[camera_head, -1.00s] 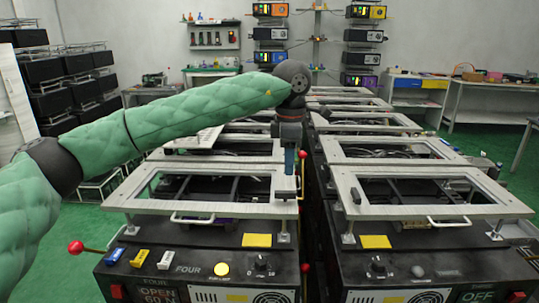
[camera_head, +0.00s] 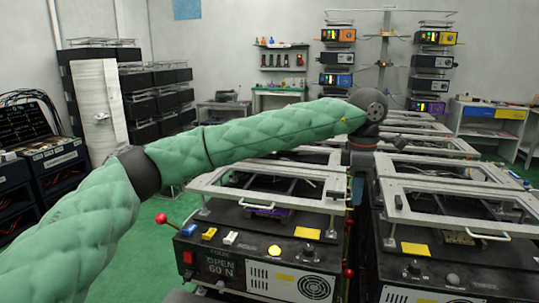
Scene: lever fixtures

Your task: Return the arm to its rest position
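My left arm (camera_head: 265,135) is covered in green padding and reaches in from the left across the fixtures. My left gripper (camera_head: 358,190) hangs down from its dark wrist at the right edge of the near fixture's frame. Its fingers are too small and dark to show whether they are open, and I see nothing clearly held. My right gripper is out of view. The near black fixture (camera_head: 235,262) is labelled OPEN and 60 N. It has a red-ball lever (camera_head: 161,219) on its left and another red ball (camera_head: 348,271) on its right.
A second fixture (camera_head: 455,270) stands close on the right, with a narrow gap between. More framed fixtures run back behind both. Black storage racks (camera_head: 155,95) stand at the left, and a bench (camera_head: 490,115) at the back right. Green floor (camera_head: 180,207) is free left of the fixtures.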

